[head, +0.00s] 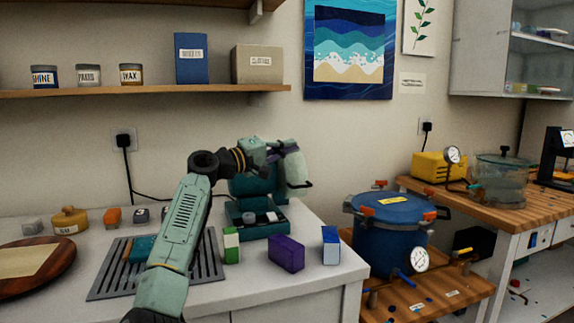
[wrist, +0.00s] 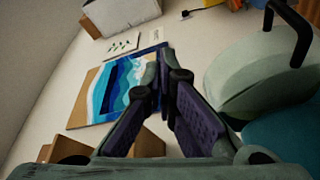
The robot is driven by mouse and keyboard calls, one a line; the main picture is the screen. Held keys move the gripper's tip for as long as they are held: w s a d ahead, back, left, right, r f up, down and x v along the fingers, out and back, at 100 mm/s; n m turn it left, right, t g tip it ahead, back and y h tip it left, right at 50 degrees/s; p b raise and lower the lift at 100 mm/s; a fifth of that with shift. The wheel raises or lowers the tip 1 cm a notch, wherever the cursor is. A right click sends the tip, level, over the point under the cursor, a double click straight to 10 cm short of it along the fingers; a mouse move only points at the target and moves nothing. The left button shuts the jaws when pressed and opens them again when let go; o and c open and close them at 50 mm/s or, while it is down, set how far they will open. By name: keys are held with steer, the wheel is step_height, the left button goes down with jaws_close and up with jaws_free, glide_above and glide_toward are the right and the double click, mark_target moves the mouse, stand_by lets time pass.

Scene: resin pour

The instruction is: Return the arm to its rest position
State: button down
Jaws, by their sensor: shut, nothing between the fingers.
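My arm rises from the bottom of the head view, bends, and reaches right to my gripper (head: 287,148). It is at the height of the top of a teal bench machine (head: 265,217) with a pale green vessel. In the wrist view my gripper (wrist: 165,58) has its purple-padded fingers converging at the tips, with nothing between them. The pale green body (wrist: 255,75) with a black handle fills the right of that view, close beside the fingers. I cannot tell whether they touch.
The white bench holds a slotted grey mat (head: 105,286), a green-and-white block (head: 231,246), a purple box (head: 286,253) and a blue-and-white box (head: 330,246). A blue pressure pot (head: 390,235) stands to the right. A shelf (head: 150,92) with jars runs along the wall.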

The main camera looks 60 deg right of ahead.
steer(key=shift+r, duration=0.95)
